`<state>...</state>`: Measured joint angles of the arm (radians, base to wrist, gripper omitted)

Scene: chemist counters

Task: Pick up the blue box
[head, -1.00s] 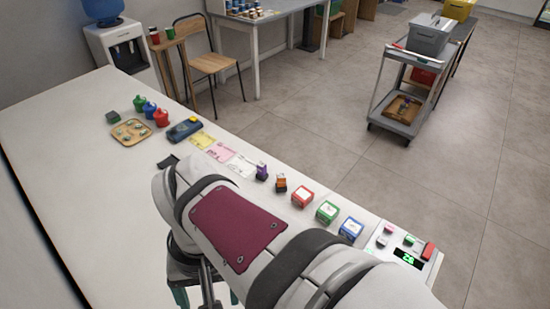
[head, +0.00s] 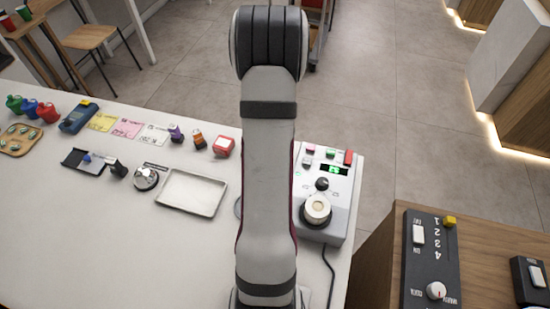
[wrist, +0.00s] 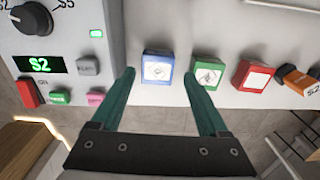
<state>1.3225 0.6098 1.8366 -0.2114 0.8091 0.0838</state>
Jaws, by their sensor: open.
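The blue box (wrist: 158,66) with a white label on its face sits on the white counter in the wrist view. My gripper (wrist: 159,75) is open and empty, with its two green fingers spread. In that picture the fingertips lie to either side of the blue box, the right one between it and the green box (wrist: 209,72). I cannot tell how far the fingertips are from the box in depth. In the head view my own arm hides the blue box and my gripper.
A red box (wrist: 252,83) and an orange bottle (wrist: 297,80) stand beyond the green box. A control device (head: 327,196) with knobs and an S2 display is on the blue box's other side. A metal tray (head: 192,192) lies on the counter (head: 100,240), which has clear space at left.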

